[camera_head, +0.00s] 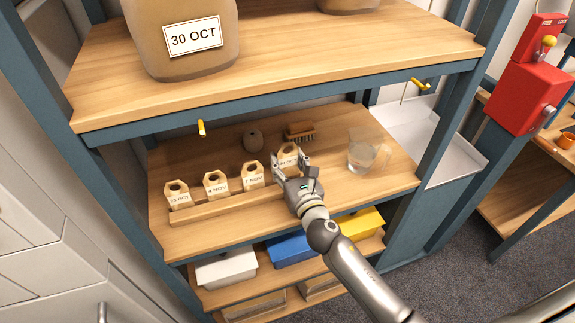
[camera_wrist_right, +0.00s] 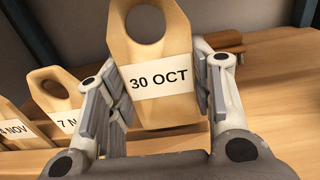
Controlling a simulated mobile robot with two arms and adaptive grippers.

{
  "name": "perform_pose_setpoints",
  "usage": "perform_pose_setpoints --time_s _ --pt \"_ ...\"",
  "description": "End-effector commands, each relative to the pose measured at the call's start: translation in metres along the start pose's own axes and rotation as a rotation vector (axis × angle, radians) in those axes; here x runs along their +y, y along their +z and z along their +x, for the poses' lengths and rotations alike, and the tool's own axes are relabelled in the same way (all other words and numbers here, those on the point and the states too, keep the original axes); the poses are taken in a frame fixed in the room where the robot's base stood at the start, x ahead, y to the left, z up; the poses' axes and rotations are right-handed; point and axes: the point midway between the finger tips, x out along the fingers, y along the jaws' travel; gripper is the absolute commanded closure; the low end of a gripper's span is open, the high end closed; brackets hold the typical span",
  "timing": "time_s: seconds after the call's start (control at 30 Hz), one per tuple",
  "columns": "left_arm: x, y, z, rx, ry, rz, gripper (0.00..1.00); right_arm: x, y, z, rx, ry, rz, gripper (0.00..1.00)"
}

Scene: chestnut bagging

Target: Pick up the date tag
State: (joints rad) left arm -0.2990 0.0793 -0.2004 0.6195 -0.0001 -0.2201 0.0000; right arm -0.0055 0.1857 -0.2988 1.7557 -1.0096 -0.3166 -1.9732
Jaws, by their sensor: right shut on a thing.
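A row of wooden date tags stands in a wooden rack (camera_head: 230,206) on the middle shelf. The tags read 23 OCT (camera_head: 178,197), 4 NOV (camera_head: 216,185) and 7 NOV (camera_head: 253,175). My right gripper (camera_head: 291,163) is at the right end of the row, shut on the 30 OCT tag (camera_wrist_right: 160,80). In the right wrist view its fingers press the tag's two sides, with the hole and the label facing me. The tag looks upright; I cannot tell whether its base touches the rack. A large jar (camera_head: 185,50) labelled 30 OCT stands on the upper shelf. My left gripper is out of view.
A brush (camera_head: 300,133) and a round brown object (camera_head: 253,139) lie behind the tags. A clear jug (camera_head: 362,155) stands right of my right gripper. The upper shelf edge (camera_head: 290,104) overhangs the tags. White, blue and yellow bins sit below.

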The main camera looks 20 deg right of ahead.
Motion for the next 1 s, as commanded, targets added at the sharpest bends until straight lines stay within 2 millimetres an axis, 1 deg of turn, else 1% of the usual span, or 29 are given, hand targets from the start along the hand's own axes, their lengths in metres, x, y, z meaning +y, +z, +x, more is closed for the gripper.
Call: perform_pose_setpoints --time_s 0.03,0.1,0.27,0.3,0.37,0.5,0.63,0.8,1.0 --pt "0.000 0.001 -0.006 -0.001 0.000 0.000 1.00 0.004 0.012 -0.007 -0.003 0.004 -0.002 0.66" --pt "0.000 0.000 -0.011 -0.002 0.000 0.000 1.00 0.009 0.025 -0.018 -0.002 0.005 -0.003 0.66" --pt "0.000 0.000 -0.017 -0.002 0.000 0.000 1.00 0.021 0.058 -0.042 -0.003 0.004 0.000 0.66" --pt "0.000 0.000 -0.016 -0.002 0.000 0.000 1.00 0.025 0.063 -0.050 -0.001 0.005 0.000 0.66" --pt "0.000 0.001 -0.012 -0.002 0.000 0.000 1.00 0.032 0.064 -0.063 0.001 0.004 0.003 0.66" --pt "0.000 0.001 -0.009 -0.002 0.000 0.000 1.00 0.045 0.078 -0.090 0.000 0.004 0.004 0.66" --pt "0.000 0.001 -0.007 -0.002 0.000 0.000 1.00 0.054 0.088 -0.109 0.000 0.002 0.003 0.66" --pt "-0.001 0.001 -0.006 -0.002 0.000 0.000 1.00 0.061 0.095 -0.122 0.000 0.001 0.002 0.66" --pt "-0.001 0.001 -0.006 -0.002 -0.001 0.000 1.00 0.062 0.097 -0.125 0.001 0.000 0.001 0.66"
